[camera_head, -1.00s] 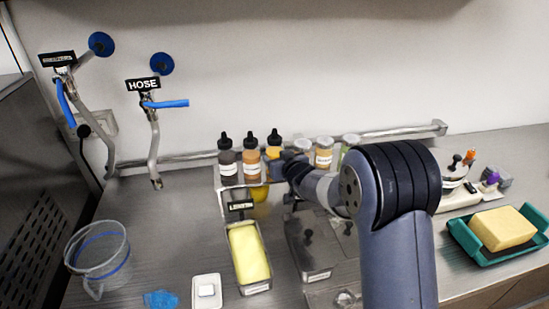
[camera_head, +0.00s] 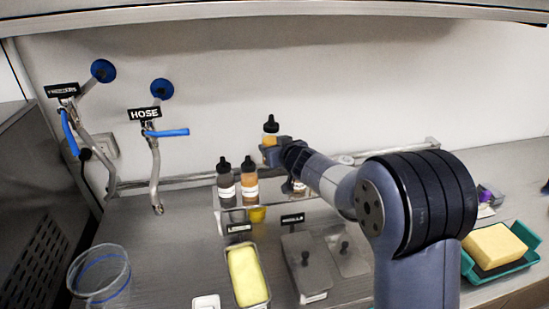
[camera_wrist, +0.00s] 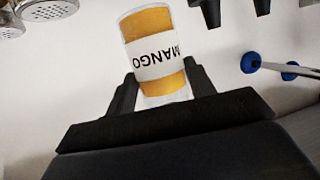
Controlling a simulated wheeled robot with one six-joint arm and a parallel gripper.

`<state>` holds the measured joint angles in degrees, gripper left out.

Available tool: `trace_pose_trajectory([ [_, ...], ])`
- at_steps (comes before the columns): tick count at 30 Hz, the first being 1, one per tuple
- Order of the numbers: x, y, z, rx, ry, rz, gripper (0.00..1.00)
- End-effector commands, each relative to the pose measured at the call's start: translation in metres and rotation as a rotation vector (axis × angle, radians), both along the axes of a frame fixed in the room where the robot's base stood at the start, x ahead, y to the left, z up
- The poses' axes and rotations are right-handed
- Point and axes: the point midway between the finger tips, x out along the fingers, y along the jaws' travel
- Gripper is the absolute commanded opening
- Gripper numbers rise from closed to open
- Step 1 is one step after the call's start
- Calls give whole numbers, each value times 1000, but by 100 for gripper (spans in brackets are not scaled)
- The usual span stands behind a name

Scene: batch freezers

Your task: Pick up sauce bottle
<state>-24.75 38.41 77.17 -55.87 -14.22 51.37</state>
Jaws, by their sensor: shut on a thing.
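A sauce bottle (camera_head: 271,127) with a black nozzle cap and orange contents is held upright, above the shelf with the other bottles. It also shows in the wrist view (camera_wrist: 152,52), upside down, with a white label reading MANGO; its cap is hidden there. My gripper (camera_head: 273,153) is shut on this bottle, and its dark fingers (camera_wrist: 160,88) sit on either side of it. The fingers are partly hidden by the bottle and arm in the head view.
A dark bottle (camera_head: 226,184) and an orange-brown bottle (camera_head: 250,181) stand on the shelf to the left. A wall rail (camera_head: 190,181) runs behind. A yellow-filled tub (camera_head: 246,276) and lidded metal bins (camera_head: 306,266) are in front. An overhead shelf (camera_head: 290,12) spans the top.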

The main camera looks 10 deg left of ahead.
Motion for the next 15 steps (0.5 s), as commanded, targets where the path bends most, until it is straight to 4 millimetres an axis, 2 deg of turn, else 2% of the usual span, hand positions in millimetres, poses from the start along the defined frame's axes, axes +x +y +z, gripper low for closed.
trace_pose_trajectory([
  [5, 0, 0, 29, 0, -5, 1, 29],
  [15, 0, 0, 49, 0, -1, 1, 29],
])
